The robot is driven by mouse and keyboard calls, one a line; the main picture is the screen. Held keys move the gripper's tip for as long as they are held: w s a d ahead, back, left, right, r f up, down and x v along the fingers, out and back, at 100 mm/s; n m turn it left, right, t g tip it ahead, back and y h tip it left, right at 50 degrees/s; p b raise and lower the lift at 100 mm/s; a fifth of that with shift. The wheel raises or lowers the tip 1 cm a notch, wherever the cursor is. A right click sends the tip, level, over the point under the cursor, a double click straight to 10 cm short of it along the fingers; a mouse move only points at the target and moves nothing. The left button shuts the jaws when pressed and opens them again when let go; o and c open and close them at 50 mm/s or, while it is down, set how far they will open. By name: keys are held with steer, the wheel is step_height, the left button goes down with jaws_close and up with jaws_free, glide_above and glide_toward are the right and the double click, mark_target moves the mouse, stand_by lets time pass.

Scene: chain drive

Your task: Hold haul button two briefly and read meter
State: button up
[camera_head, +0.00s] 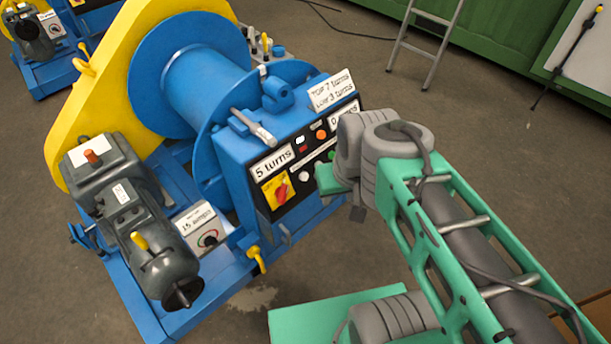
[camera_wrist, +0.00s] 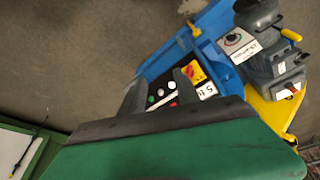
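The blue control panel (camera_head: 250,160) of the winch has a dark face with several round buttons, among them white (camera_head: 304,176), green (camera_head: 331,156) and orange (camera_head: 321,134). A red-on-yellow rotary switch (camera_head: 277,190) sits at its lower left. I cannot tell which button is number two. A grey meter box (camera_head: 207,232) with a small dial and a "15 amperes" label stands left of the panel; its reading is too small to tell. My gripper (camera_wrist: 160,76) has its two dark fingers apart, with the panel buttons showing between them. It is in front of the panel's right side, partly hiding it; contact is unclear.
The blue winch drum (camera_head: 205,85) and yellow guard (camera_head: 105,75) stand behind the panel. A grey motor (camera_head: 125,205) is at the left. A small yellow-handled lever (camera_head: 257,258) sticks out low in front. Bare floor lies in front; a ladder (camera_head: 425,45) stands behind.

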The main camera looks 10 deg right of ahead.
jaws_close()
stand_by(0.3)
stand_by(1.4)
